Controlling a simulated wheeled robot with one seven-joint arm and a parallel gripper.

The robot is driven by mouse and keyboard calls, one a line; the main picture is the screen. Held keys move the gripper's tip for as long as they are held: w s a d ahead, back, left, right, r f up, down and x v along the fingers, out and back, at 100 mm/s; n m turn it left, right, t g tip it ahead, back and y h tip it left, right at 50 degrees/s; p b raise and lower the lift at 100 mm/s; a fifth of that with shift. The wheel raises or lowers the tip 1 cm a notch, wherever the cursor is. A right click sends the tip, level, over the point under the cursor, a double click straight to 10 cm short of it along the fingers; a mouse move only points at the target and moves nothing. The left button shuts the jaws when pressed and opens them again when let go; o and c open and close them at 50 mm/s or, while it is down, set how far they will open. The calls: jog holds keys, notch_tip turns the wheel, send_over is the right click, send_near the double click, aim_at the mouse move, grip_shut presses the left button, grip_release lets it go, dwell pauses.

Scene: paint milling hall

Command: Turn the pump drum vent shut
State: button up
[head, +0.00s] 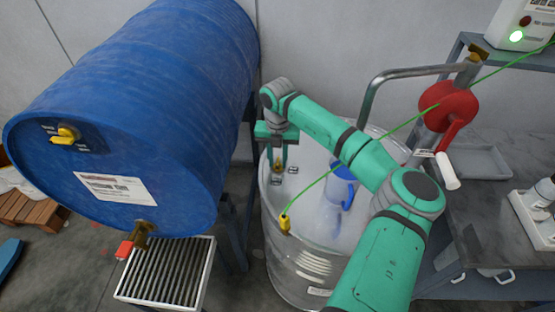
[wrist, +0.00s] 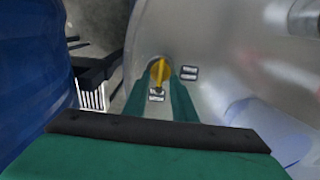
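The pump drum (head: 290,258) is a pale steel drum in the middle of the head view, with a red hand pump (head: 447,106) on a bent pipe over it. Its vent (wrist: 158,73) is a small yellow lever on the drum top. In the wrist view the lever stands nearly upright, its lower end towards one of two small labels (wrist: 156,95); the other label (wrist: 190,73) is to its right. My gripper (head: 279,162) points down over the vent, its green fingers on either side of the lever. They look apart, but contact is unclear.
A blue drum (head: 130,115) with its own yellow valve (head: 66,135) lies at the left, above a grated tray (head: 165,272). A green wire with a yellow clamp (head: 285,223) reaches the steel drum's rim. A blue jug-like object (head: 342,185) is near the drum top. A bench (head: 490,220) stands right.

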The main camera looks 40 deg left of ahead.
aim_at(278, 163)
jog(key=shift+r, duration=0.15)
notch_tip(278, 163, up, 11)
jog(key=shift+f, duration=0.2)
dwell(0.4)
dwell(0.4)
